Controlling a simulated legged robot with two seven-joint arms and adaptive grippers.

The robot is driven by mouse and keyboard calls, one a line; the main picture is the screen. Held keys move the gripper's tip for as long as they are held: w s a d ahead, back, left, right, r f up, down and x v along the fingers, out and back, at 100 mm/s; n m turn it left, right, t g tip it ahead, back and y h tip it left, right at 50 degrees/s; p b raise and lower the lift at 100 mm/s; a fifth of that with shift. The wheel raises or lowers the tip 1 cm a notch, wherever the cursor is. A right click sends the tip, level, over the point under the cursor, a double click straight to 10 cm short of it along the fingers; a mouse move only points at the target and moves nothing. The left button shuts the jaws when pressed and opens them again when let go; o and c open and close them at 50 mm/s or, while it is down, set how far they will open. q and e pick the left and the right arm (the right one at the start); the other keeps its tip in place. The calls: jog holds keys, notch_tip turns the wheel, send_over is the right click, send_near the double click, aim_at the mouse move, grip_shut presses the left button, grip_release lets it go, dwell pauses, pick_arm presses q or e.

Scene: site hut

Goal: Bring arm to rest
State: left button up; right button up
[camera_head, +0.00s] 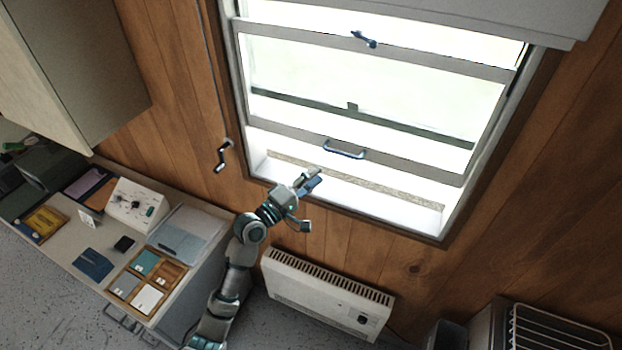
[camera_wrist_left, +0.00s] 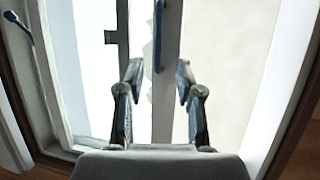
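My left arm (camera_head: 232,275) rises from the lower left in the head view and reaches toward the window. My left gripper (camera_head: 309,204) is open and empty, in front of the lower window frame, below the blue pull handle (camera_head: 344,150). In the left wrist view the two fingertips of the left gripper (camera_wrist_left: 158,76) stand well apart. The blue handle (camera_wrist_left: 158,38) shows beyond them on the sash rail, apart from the fingers. My right gripper is in neither view.
The window sash (camera_head: 350,135) has a gap below it above the sill. A blue latch (camera_head: 363,40) sits higher up. A crank (camera_head: 223,155) hangs left of the window. A white heater (camera_head: 327,296) stands below. A cluttered counter (camera_head: 65,262) lies left, under a wall cabinet (camera_head: 75,75).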

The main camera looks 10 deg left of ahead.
pick_arm(q)
jog(key=shift+s+a+f, duration=0.1)
jog(key=shift+s+a, duration=0.15)
jog(key=shift+s, duration=0.05)
jog(key=shift+d, duration=0.1)
